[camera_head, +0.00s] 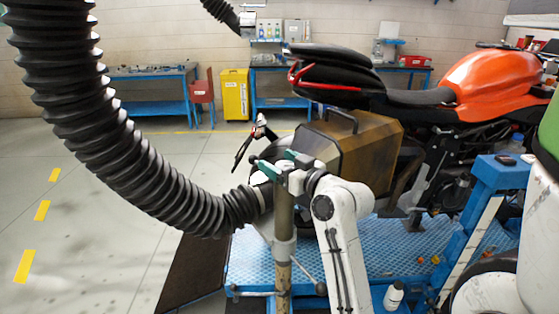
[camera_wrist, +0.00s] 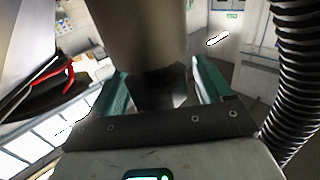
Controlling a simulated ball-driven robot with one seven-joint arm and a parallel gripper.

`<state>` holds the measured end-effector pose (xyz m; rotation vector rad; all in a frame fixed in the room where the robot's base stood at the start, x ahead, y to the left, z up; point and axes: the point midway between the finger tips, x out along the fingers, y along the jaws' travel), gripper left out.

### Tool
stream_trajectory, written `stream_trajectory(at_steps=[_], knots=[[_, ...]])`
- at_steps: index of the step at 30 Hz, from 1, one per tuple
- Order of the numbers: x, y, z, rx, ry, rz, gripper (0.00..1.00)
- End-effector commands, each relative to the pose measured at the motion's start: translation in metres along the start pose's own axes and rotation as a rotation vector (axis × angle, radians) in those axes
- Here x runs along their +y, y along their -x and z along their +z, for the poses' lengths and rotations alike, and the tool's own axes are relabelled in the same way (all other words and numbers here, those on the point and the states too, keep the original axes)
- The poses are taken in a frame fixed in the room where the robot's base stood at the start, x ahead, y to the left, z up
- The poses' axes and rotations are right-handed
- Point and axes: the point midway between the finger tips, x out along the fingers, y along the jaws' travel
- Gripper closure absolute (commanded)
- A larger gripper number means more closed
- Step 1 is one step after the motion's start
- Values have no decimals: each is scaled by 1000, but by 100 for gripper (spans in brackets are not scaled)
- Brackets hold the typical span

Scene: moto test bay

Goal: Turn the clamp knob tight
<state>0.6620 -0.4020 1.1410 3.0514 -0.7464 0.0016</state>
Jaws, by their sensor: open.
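My gripper (camera_head: 280,164) is at the top of an upright stand pole (camera_head: 284,215), in front of the motorcycle. Its green fingers are apart. In the wrist view my gripper (camera_wrist: 160,82) has one finger on each side of a dark angular piece (camera_wrist: 158,88), under a wide grey-brown cylinder (camera_wrist: 140,35). I cannot tell whether that dark piece is the clamp knob, nor whether the fingers touch it. A black ribbed hose (camera_head: 130,150) ends beside the pole top, just left of my gripper. A pale collar (camera_head: 285,250) sits lower on the pole.
An orange motorcycle (camera_head: 490,75) with a brown side case (camera_head: 345,150) stands close behind on a blue lift (camera_head: 255,262). The hose also shows at right in the wrist view (camera_wrist: 297,70). A white bottle (camera_head: 394,296) stands at the lower right. Open floor lies left.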

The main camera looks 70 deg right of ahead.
Motion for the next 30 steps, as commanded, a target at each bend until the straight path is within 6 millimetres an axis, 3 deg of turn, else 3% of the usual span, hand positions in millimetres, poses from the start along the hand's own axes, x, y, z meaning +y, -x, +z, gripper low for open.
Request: stream_trajectory(at_steps=[10, 26, 30], knots=[[0, -4, 1, -1, 0, 0, 21], [0, -4, 1, -1, 0, 0, 71], [0, -4, 1, -2, 0, 3, 72]])
